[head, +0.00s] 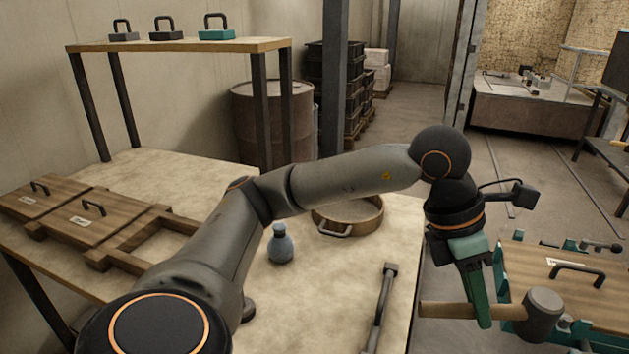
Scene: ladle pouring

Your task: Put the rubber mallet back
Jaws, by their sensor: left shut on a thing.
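The rubber mallet has a grey head (541,314) and a pale wooden handle (443,310). My left gripper (481,312) points down with its green fingers shut on the handle. The mallet lies about level, head to the right, beyond the right edge of the pale table (345,265). Its head overlaps the near left part of a wooden board (575,290) with a dark handle and green brackets; I cannot tell whether they touch. My right gripper is not in view.
A dark long-handled tool (382,310) lies near the table's right edge. A blue-grey bottle (280,246) and a round shallow pan (350,217) stand on the table. Wooden moulds (100,215) lie at left, below a shelf (180,46) bearing handled blocks.

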